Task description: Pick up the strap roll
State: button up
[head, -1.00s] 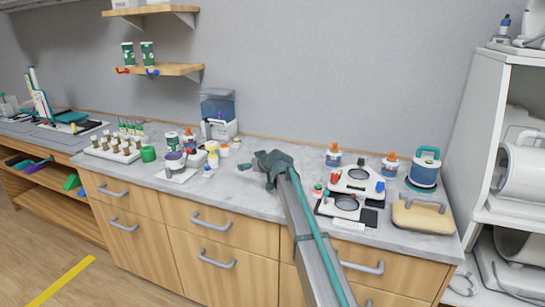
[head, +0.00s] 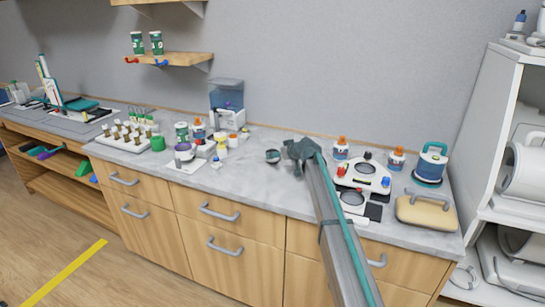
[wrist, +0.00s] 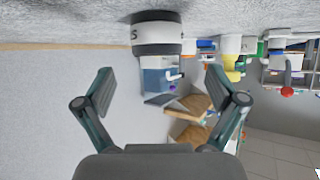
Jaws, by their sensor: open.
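The strap roll (head: 272,156) looks like a small dark and white round thing, standing on the grey marbled counter (head: 250,182). In the wrist view the roll (wrist: 157,36) is a white cylinder with dark bands, upside down at the top centre, beyond the fingertips and roughly midway between them. My gripper (head: 293,155) is just right of the roll in the head view, low over the counter. In the wrist view my gripper (wrist: 160,88) has its two fingers wide apart with nothing between them. I cannot tell the exact gap to the roll.
A blue-topped dispenser (head: 227,105) stands at the back. Bottles and cups, including a yellow-topped one (head: 221,139), are to the left. White devices (head: 365,175) and a tan pad (head: 426,212) lie to the right. Bare counter surrounds the roll at front and left.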

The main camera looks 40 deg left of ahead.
jog(key=x, duration=0.2)
jog(key=p+x, duration=0.1)
jog(key=shift+w+a+f, duration=0.1)
jog(key=shift+w+a, duration=0.2)
jog(key=shift+w, duration=0.05)
jog(key=shift+a+f, duration=0.25)
jog(key=shift+c, duration=0.2)
jog(key=c, duration=1.3)
jog(key=shift+r, duration=0.15)
